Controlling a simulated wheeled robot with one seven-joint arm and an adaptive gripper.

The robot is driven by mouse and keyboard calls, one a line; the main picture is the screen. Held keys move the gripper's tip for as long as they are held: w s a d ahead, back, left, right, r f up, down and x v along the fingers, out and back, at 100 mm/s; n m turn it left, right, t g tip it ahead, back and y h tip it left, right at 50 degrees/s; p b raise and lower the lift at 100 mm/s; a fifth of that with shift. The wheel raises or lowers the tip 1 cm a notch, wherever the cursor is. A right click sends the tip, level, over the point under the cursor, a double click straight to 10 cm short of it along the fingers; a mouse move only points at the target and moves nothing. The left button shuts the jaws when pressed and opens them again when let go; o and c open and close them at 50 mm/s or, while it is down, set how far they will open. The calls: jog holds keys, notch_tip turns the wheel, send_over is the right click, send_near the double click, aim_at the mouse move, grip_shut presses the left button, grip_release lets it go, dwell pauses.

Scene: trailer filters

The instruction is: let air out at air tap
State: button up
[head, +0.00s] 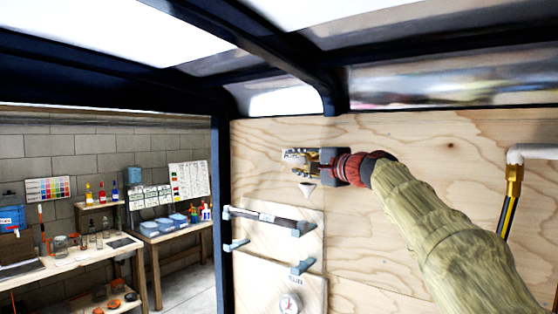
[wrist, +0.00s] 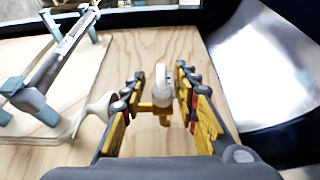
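My gripper (head: 298,160) is at the plywood wall in the head view, seen from behind its red and black wrist. In the wrist view its two yellow fingers with dark pads (wrist: 160,92) are spread apart. Between them is a small fitting with a rounded white knob (wrist: 161,84) and a brass-coloured body (wrist: 150,107), which looks like the air tap. There appear to be gaps between knob and fingers on both sides. A white cone-shaped piece (wrist: 101,105) sits just left of the left finger; it shows below the gripper in the head view (head: 307,189).
A white pipe with a brass fitting (head: 514,180) is at right. Workbenches (head: 75,262) stand farther left.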

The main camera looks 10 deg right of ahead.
jog(key=p+x, duration=0.1)
jog(key=x, duration=0.8)
jog(key=shift+p, duration=0.35)
jog(key=c, duration=0.3)
jog(key=shift+s, duration=0.1)
jog(key=c, duration=0.4)
grip_shut()
